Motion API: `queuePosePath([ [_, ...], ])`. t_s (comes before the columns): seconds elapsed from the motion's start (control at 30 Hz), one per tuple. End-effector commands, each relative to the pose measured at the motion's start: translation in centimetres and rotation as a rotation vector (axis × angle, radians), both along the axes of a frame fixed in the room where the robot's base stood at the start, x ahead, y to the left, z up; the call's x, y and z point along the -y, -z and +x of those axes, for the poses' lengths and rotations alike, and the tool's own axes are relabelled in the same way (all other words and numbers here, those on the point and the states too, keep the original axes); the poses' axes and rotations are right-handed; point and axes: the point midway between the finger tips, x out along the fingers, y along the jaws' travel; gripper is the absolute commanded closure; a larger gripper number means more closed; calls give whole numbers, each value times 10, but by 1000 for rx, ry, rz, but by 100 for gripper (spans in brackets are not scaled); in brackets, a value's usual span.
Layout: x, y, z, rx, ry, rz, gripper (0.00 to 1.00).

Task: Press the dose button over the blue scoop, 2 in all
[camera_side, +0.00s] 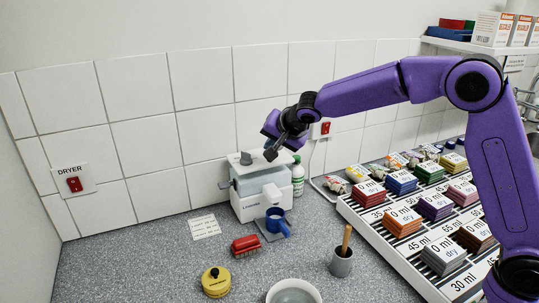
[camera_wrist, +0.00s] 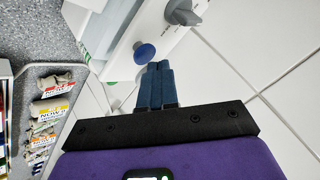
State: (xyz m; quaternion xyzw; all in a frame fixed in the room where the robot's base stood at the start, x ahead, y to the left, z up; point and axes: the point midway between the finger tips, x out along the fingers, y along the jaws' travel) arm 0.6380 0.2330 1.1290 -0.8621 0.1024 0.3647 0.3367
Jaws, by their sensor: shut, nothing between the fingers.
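The white dispenser (camera_side: 250,207) stands against the tiled wall. A blue scoop (camera_side: 284,229) sits under its spout on a small dark plate. My gripper (camera_side: 271,153) is over the right part of the dispenser's top, its fingers shut and empty. In the wrist view, the round blue dose button (camera_wrist: 144,53) is on the dispenser's top, just left of and beyond my shut fingertips (camera_wrist: 159,66). I cannot tell whether they touch it. The button is hidden in the side view, and the scoop is not visible in the wrist view.
A grey knob (camera_side: 245,158) is on the dispenser's top. A green-capped bottle (camera_side: 297,177) stands close at its right. A red brush (camera_side: 246,245), yellow tin (camera_side: 216,281) and grey mortar (camera_side: 341,262) are in front. A rack with colored stacks (camera_side: 408,266) fills the right.

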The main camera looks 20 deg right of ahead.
Motion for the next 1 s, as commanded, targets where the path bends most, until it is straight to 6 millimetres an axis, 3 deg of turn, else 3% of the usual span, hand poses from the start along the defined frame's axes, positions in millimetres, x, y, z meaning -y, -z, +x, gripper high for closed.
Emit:
queuePosePath([
  [0.57,0,-10,0,3,0,2,100],
  [1.0,0,-47,1,3,0,2,100],
])
